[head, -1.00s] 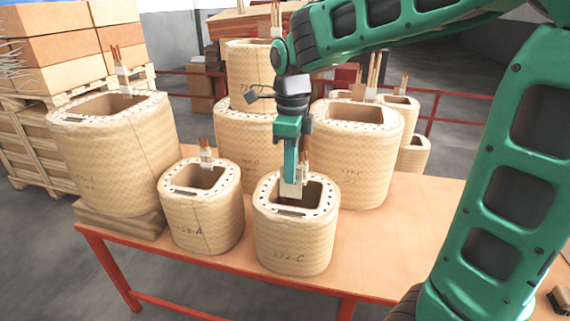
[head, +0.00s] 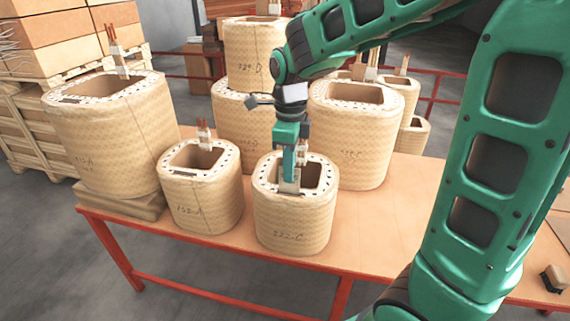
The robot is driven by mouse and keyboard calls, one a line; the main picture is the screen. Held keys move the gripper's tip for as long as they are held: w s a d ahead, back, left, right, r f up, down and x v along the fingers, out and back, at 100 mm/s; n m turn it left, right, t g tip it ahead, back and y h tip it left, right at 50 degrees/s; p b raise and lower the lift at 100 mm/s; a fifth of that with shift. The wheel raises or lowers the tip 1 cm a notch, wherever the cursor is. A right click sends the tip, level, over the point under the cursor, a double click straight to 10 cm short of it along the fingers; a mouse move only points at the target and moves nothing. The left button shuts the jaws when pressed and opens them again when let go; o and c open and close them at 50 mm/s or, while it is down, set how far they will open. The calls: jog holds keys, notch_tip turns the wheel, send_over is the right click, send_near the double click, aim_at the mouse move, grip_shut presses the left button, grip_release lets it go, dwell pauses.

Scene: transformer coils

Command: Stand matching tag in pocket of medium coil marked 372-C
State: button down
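The medium coil marked on its front, which looks like 372-C (head: 290,226), stands upright near the table's front edge. It is tan, with an open core and a dotted top rim. My gripper (head: 288,177) points down over the front of this rim, shut on a small pale tag (head: 288,187). The tag is upright, and its lower edge is at the front rim where the dark pocket slot lies. The tag and fingers cover the slot, so I cannot tell how deep the tag sits. The coil's leads (head: 302,153) stand behind my gripper.
A similar coil marked A (head: 200,205) stands close on the left. A larger coil (head: 352,150) stands behind right, and stacked coils (head: 240,125) behind. A big coil (head: 105,140) sits at far left.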

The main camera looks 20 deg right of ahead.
jog(key=shift+f, duration=1.25)
jog(key=c, duration=1.9)
grip_release()
jog(key=shift+c, duration=0.2)
notch_tip(320, 180, up, 11)
jog(key=shift+f, duration=0.15)
jog(key=shift+d, duration=0.1)
